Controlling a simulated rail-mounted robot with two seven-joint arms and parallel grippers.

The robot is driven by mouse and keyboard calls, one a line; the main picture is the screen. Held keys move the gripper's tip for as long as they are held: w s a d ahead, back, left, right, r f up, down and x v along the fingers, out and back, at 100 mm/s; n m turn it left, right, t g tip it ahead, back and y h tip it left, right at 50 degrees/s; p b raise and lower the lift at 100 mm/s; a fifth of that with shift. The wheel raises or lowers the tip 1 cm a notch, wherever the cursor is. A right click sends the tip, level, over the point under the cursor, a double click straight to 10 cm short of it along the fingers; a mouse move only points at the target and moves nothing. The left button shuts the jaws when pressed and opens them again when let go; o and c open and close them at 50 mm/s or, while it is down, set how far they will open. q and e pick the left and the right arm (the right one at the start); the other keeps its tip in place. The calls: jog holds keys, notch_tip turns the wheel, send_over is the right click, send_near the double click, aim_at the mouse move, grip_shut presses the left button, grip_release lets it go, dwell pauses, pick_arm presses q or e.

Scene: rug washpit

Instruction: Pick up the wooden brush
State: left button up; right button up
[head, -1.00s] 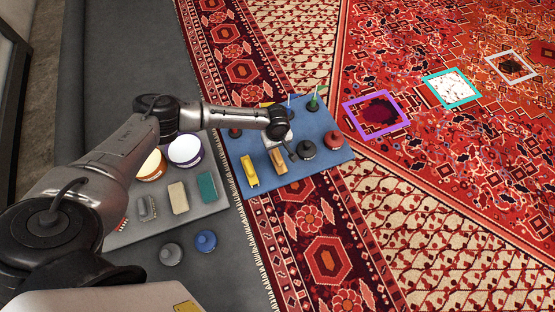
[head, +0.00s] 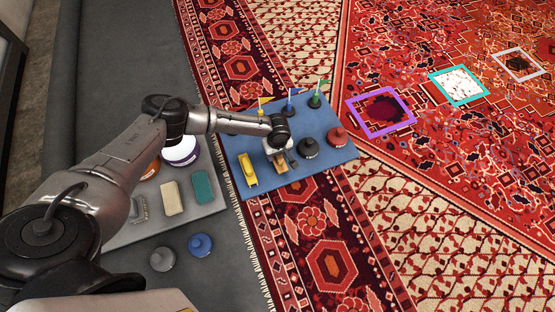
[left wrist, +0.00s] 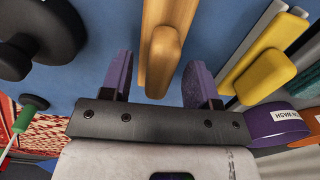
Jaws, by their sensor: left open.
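The wooden brush (head: 281,167) lies on the blue mat (head: 232,147), just right of a yellow brush (head: 247,170). My left gripper (head: 279,153) is over it and hides its far part in the head view. In the left wrist view the wooden brush (left wrist: 164,48) lies between the two purple fingers of the open left gripper (left wrist: 158,78). There is a gap on both sides, and the fingers do not grip it. The yellow brush (left wrist: 268,72) lies outside the fingers on the right. My right gripper is not in view.
A black knobbed weight (head: 308,147) and a red one (head: 337,136) stand right of the brush. Small yellow, blue and green flags (head: 316,98) stand behind. A grey tray (head: 205,210) with blocks and tubs is to the left.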

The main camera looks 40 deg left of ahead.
pick_arm(q)
jog(key=shift+f, duration=0.1)
jog(key=shift+c, duration=0.3)
grip_shut()
